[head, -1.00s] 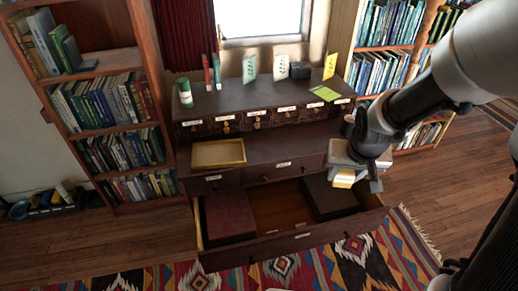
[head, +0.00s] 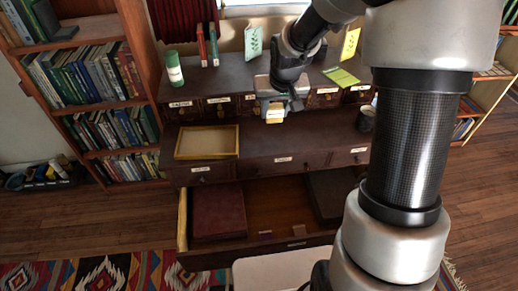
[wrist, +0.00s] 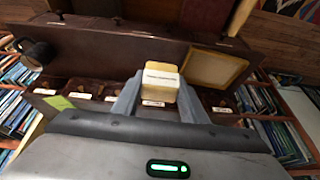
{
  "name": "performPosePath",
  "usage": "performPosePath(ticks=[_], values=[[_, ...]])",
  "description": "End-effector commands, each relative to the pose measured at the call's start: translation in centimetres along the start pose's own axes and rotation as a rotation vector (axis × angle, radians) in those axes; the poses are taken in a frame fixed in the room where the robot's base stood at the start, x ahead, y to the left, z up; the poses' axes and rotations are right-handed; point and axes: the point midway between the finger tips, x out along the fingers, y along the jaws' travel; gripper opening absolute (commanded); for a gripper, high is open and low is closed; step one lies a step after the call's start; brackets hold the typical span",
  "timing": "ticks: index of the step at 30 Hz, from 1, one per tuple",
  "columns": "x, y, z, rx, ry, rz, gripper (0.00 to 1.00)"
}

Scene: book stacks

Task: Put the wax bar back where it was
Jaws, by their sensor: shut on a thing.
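My gripper (head: 277,108) is shut on the wax bar (head: 275,117), a small yellow block. In the wrist view the wax bar (wrist: 159,83) sits between the two fingers, with a white label facing the camera; its print is too small to read. In the head view the gripper hangs in front of the row of small labelled drawers (head: 216,101), above the cabinet's middle ledge (head: 262,141). The bar looks clear of the ledge. The lower wide drawer (head: 275,222) stands open below.
A shallow yellow-framed tray (head: 232,152) lies empty on the ledge at left. A dark mug (head: 366,119) stands at right. The open drawer holds a dark red box (head: 217,211) and a dark brown box (head: 329,193). Green cards (head: 341,77) and a green cylinder (head: 174,69) are on top.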

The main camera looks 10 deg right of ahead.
Motion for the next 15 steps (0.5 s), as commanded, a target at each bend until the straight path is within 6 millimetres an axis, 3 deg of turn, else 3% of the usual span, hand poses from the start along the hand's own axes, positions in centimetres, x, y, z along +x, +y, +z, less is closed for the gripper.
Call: performPosePath(ticks=[1, 6, 10, 15], values=[[4.5, 0.0, -0.7, 0.0, -0.001, -0.003, 0.18], [12.3, 0.3, -4.3, 0.001, -0.002, 0.002, 0.18], [16.7, 0.4, -6.2, -0.002, -0.003, 0.009, 0.18], [19.7, 0.4, -7.7, -0.007, -0.002, 0.016, 0.18]])
